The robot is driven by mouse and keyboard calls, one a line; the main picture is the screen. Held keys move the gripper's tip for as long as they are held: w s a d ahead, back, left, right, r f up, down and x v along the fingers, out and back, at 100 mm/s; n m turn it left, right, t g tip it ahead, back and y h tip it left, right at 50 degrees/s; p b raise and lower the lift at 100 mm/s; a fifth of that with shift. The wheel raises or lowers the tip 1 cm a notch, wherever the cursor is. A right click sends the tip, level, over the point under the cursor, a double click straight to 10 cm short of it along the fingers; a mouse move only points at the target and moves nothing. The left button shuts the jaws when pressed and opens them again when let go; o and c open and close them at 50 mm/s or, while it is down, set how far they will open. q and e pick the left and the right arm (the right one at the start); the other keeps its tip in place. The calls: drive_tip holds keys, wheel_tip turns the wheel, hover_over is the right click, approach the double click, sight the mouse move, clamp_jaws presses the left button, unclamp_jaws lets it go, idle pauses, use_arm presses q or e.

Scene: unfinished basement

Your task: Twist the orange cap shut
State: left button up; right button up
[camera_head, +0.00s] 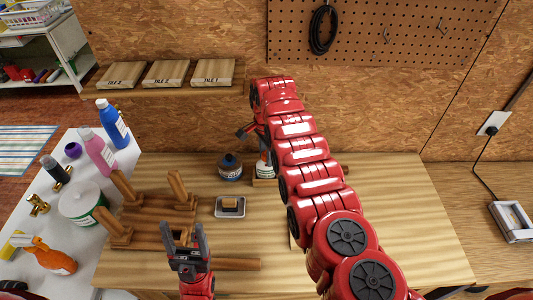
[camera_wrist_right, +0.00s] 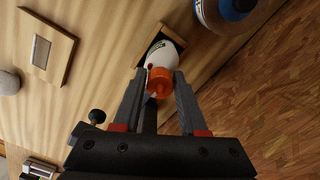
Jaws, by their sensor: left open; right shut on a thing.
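The orange cap (camera_wrist_right: 160,81) sits on top of a white bottle (camera_wrist_right: 163,57), which stands in a small wooden holder (camera_wrist_right: 180,40) on the workbench. In the head view the bottle (camera_head: 264,169) shows beside my right arm, with its cap hidden. My right gripper (camera_wrist_right: 160,82) is shut on the orange cap, one finger on each side of it. In the head view this gripper is mostly hidden by its red arm. My left gripper (camera_head: 183,236) is open and empty over the front left of the bench.
A dark round jar (camera_head: 231,167) stands just left of the bottle. A small tray with a wooden block (camera_head: 230,206) and a wooden peg rack (camera_head: 150,220) lie further left. Bottles, a white tub (camera_head: 82,203) and an orange spray bottle (camera_head: 52,259) crowd the left table.

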idle(0.3)
drive_tip(key=shift+f+m+b, duration=0.15)
drive_tip(key=shift+m+b, duration=0.95)
drive_tip(key=shift+m, duration=0.2)
drive_tip(key=shift+c, duration=0.3)
drive_tip(key=shift+s+r+m+b, duration=0.25)
drive_tip(key=shift+s+m+b, duration=0.3)
drive_tip(key=shift+m+b, duration=0.35)
drive_tip(key=shift+s+d+r+m+b, duration=0.1)
drive_tip(key=shift+s+r+m+b, duration=0.1)
drive_tip(key=shift+s+m+b, duration=0.15)
